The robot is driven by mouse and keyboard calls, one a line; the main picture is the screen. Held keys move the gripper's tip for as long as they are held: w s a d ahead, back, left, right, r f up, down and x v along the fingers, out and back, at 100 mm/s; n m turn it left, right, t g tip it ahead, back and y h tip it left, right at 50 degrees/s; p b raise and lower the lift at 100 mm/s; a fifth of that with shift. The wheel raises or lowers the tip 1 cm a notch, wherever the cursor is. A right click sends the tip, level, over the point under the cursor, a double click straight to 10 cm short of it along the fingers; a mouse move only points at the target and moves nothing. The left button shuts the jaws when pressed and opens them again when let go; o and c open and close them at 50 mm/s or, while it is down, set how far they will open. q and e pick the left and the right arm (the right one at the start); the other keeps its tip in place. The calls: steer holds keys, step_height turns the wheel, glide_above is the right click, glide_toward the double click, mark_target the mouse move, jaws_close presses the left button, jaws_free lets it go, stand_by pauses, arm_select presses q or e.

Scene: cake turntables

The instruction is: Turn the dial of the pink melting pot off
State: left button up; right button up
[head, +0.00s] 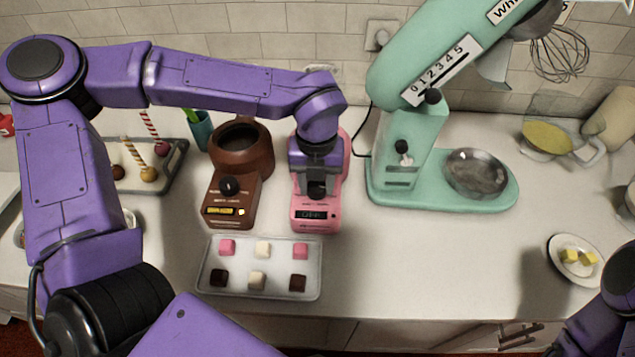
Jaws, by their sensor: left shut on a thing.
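The pink melting pot (331,222) stands on the counter in the middle, beside the brown melting pot (231,211). My left gripper (317,190) reaches down from above onto the front of the pink pot and is shut at its dial. The dial is hidden behind the fingers. The pink pot's bowl is mostly hidden by my left wrist. Its small display is dark with faint characters that are too small to read surely. My right arm shows only at the lower right corner, and its gripper is out of view.
The brown pot has a black dial (229,186) and a lit yellow display. A tray of candies (240,291) lies in front of both pots. A green stand mixer (405,155) stands to the right. The counter at front right is clear up to a small plate (557,246).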

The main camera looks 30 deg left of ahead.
mark_target(317, 186)
arm_select(q)
steer(key=shift+w+r, duration=0.1)
stand_by(0.3)
steer(key=o, duration=0.8)
step_height(317, 186, up, 10)
steer(key=b, duration=0.1)
steer(key=shift+r, duration=0.2)
